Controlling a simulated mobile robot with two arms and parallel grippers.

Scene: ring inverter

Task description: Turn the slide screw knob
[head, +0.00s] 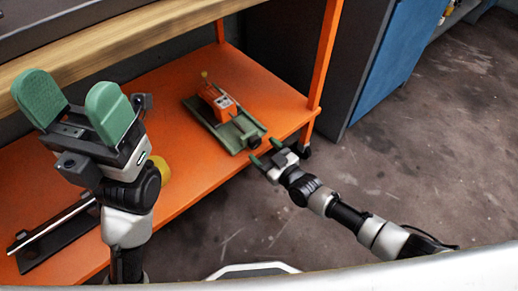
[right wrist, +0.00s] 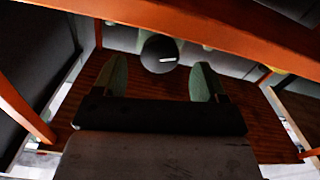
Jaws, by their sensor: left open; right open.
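The slide screw knob (head: 254,141) is a dark round knob at the near end of a green slide base (head: 228,125) with an orange block (head: 218,101) on it, on the orange shelf. In the right wrist view the knob (right wrist: 159,54) is a dark disc with a pale mark, ahead of and between the two green fingertips. My right gripper (head: 266,153) is open and empty near the shelf's front edge, just short of the knob; I see no contact. My left gripper (head: 75,92) is open, empty and raised at the left, well away from the knob.
The orange shelf (head: 208,180) has an upright orange post (head: 327,55) to the right of the slide. A wooden top (head: 130,42) runs above the shelf at the back. A dark base with a silver rod (head: 50,232) lies at the left. The floor at the right is free.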

